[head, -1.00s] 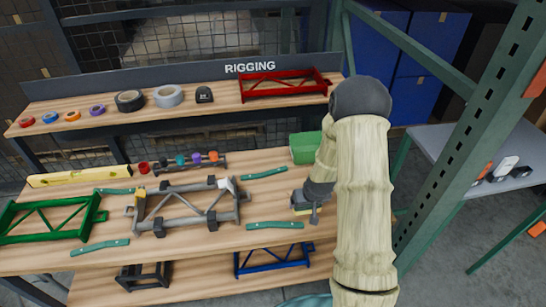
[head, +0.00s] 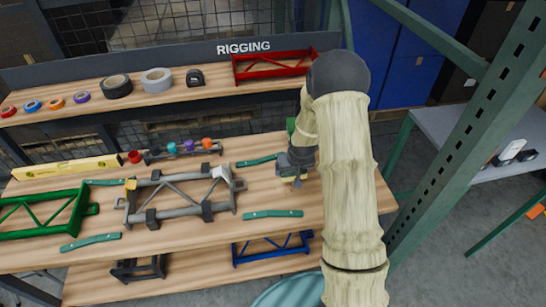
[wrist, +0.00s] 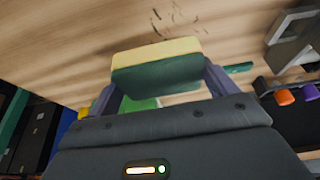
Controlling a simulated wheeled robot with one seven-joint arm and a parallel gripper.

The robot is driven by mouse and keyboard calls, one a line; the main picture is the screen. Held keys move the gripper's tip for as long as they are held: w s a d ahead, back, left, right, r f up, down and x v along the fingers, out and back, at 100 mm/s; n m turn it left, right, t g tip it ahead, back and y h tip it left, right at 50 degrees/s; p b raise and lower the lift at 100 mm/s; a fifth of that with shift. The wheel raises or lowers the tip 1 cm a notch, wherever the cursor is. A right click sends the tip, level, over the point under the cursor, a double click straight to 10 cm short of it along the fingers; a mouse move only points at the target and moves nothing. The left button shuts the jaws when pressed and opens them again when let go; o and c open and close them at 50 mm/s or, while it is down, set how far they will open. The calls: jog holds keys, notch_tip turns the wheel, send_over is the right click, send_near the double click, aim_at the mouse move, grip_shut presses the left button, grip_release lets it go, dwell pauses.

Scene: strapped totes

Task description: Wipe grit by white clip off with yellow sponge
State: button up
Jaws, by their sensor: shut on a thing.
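My gripper (wrist: 160,92) is shut on the yellow sponge (wrist: 155,50), which has a yellow face and a dark green layer. In the head view my gripper (head: 293,178) is low over the bench, right of the grey frame (head: 180,215); the sponge there is mostly hidden. Dark grit specks (wrist: 177,20) lie on the wood just beyond the sponge in the wrist view, apart from it. The white clip (head: 221,171) sits on the grey frame's far right corner. A yellow clip (head: 131,184) is on its left end. I cannot make out the grit in the head view.
Green strips (head: 272,214) lie around the grey frame. A rack with coloured knobs (head: 185,149) and a yellow level (head: 68,167) stand behind it. A green frame (head: 45,215) is at left. My arm mostly hides a green bin (head: 291,125). A green post (head: 455,130) rises at right.

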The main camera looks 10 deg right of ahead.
jog(key=w+a+r+b, duration=0.2)
jog(key=w+a, duration=0.3)
jog(key=w, duration=0.1)
jog(key=shift+w+a+b, duration=0.15)
jog(key=shift+a+b, duration=0.15)
jog(key=shift+b, duration=0.05)
